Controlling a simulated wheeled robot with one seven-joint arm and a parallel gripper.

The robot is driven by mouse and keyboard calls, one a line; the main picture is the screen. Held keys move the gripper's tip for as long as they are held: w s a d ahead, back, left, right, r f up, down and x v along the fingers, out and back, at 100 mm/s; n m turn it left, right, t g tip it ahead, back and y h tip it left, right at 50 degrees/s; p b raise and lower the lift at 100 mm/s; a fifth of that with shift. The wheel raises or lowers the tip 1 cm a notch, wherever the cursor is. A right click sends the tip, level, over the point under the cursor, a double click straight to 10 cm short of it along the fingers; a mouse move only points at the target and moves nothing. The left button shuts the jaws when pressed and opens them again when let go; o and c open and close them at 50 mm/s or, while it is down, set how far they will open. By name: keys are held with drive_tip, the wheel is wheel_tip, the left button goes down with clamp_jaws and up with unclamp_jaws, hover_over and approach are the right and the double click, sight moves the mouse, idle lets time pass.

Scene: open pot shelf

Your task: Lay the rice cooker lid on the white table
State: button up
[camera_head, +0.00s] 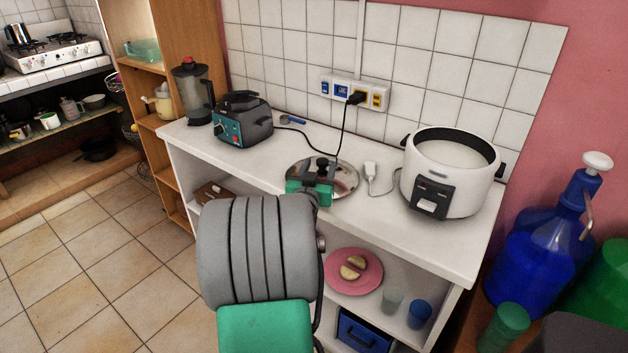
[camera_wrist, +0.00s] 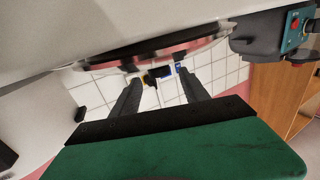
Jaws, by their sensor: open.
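The rice cooker lid (camera_head: 345,180), a shiny metal disc with a dark knob, lies flat on the white table (camera_head: 265,165), left of the rice cooker (camera_head: 447,180). The cooker is white, with its top open. My gripper (camera_head: 320,172) is over the near side of the lid and hides part of it. In the wrist view, which is upside down, the lid (camera_wrist: 165,50) lies against the white tabletop (camera_wrist: 120,25). My gripper's two dark fingers (camera_wrist: 160,76) stand apart, with the knob between or just beyond their tips. I cannot tell whether they touch it.
A dark appliance (camera_head: 243,120) and a blender (camera_head: 193,92) stand on the left of the table. A blue water bottle (camera_head: 545,235) stands at the right.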

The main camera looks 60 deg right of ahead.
drive_tip(key=b+v, duration=0.1)
drive_tip(key=v, duration=0.9)
drive_tip(key=w+a+f+n+t+y, duration=0.2)
drive_tip(key=w+a+f+y, duration=0.35)
drive_tip(key=w, duration=0.25)
drive_tip(key=w+a+f+n+y, duration=0.2)
drive_tip(key=a+n+y, duration=0.1)
drive_tip(key=a, duration=0.6)
drive_tip(key=w+a+f+n+y, duration=0.2)
drive_tip(key=a+y, duration=0.1)
drive_tip(key=a, duration=0.6)
drive_tip(key=w+a+f+n+y, duration=0.2)
drive_tip(key=a+n+y, duration=0.1)
drive_tip(key=a, duration=0.6)
drive_tip(key=s+a+n+g+y, duration=0.35)
drive_tip(key=s+a+n, duration=0.2)
drive_tip(key=a, duration=0.65)
drive_tip(key=w+p+v, duration=0.3)
drive_tip(key=p+v, duration=1)
drive_tip(key=v, duration=0.2)
drive_tip(key=shift+w+a+r, duration=0.3)
drive_tip(key=shift+w+a, duration=0.05)
drive_tip(key=shift+a, duration=0.25)
drive_tip(key=shift+t, duration=0.35)
